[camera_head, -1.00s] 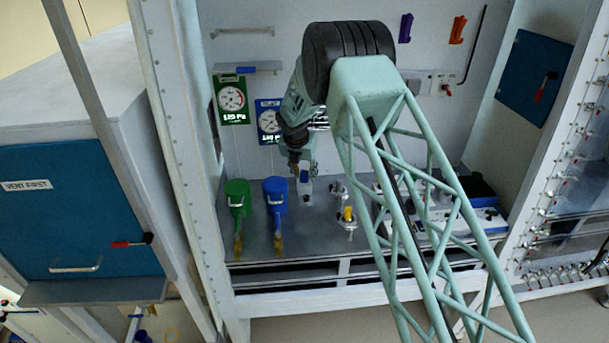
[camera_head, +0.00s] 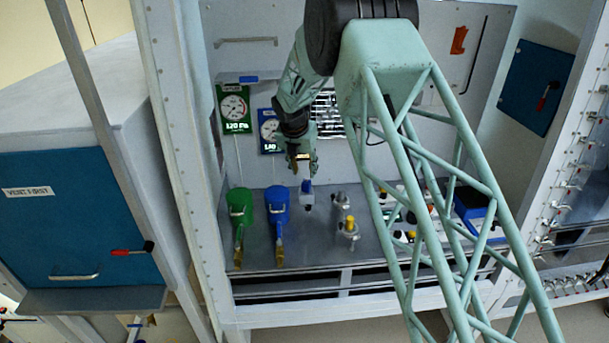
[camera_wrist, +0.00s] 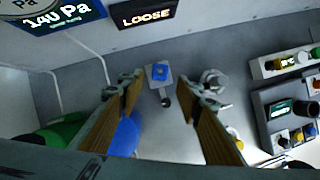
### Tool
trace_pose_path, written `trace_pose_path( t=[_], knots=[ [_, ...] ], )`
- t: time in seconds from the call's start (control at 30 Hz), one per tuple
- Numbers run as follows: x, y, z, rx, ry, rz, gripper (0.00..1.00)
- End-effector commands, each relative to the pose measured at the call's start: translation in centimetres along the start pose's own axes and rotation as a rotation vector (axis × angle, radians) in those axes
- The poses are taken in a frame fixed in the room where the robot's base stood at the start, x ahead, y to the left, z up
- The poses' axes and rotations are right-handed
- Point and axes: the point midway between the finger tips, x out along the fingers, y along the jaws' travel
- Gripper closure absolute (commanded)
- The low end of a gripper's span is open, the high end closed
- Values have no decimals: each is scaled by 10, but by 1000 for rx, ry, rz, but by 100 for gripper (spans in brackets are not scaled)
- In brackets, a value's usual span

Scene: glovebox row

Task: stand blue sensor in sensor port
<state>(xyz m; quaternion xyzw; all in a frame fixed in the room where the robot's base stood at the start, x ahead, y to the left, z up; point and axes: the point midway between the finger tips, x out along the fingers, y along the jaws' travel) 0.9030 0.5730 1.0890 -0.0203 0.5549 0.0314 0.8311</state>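The blue sensor (camera_head: 307,186) shows as a small blue-topped piece on a pale block, the likely sensor port (camera_head: 307,200), on the grey worktop. In the wrist view the blue sensor (camera_wrist: 160,72) is seen from above on the pale plate of the port (camera_wrist: 154,84), with a dark knob at its near edge. I cannot tell how deep it sits. My gripper (camera_head: 303,166) is above the sensor and apart from it. In the wrist view my gripper (camera_wrist: 164,90) has its two fingers wide apart, with nothing between them.
A green canister (camera_head: 239,202) and a blue canister (camera_head: 277,200) stand left of the port. A yellow-topped fitting (camera_head: 350,228) stands at its right. A wall display (camera_wrist: 146,12) reads LOOSE. Instruments (camera_wrist: 287,110) crowd the right side.

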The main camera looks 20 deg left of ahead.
Motion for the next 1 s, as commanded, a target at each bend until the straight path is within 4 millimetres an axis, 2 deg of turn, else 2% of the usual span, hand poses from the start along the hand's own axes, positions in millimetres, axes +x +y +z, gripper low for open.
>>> trace_pose_path(
  t=[0.1, 0.3, 1.0],
  knots=[
    [-11, 0, 0, 0, -1, 0, 68],
    [-19, 0, 0, 0, 0, 0, 68],
    [-21, 0, 0, 0, 0, 0, 68]
  ],
)
